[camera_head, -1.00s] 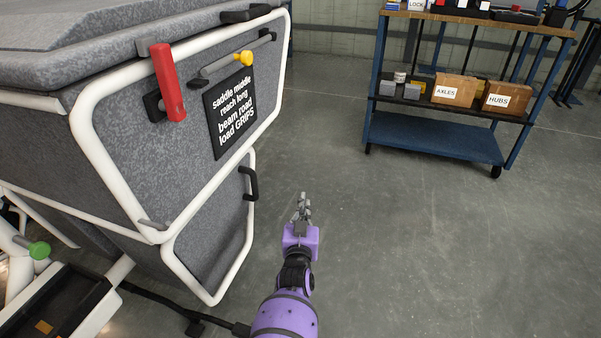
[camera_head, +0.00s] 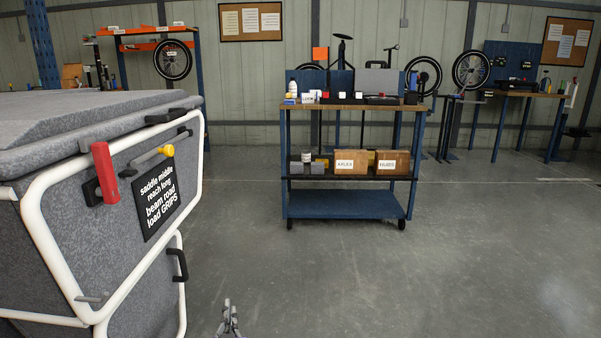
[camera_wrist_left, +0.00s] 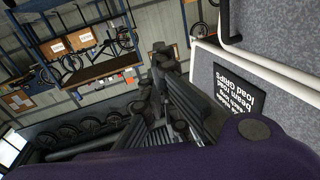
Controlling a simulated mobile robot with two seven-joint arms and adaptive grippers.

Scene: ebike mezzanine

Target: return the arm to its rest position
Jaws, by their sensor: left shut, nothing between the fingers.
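My left gripper (camera_head: 229,321) shows at the bottom edge of the head view, over bare floor. Only its grey fingers are in the picture; the arm behind it is cut off. It is shut with nothing in it and stands apart from the grey cargo box (camera_head: 50,258) on its left. In the left wrist view the gripper's dark fingers (camera_wrist_left: 160,95) fill the middle, with the box's grey panel (camera_wrist_left: 285,95) to the right. My right gripper is not in view.
The box has a white tube frame, a red handle (camera_head: 106,172), a yellow knob (camera_head: 166,151) and a black pull (camera_head: 177,265). A blue shelf cart (camera_head: 345,205) stands ahead. Workbenches (camera_head: 537,95) line the back wall. The floor (camera_head: 420,285) between is clear.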

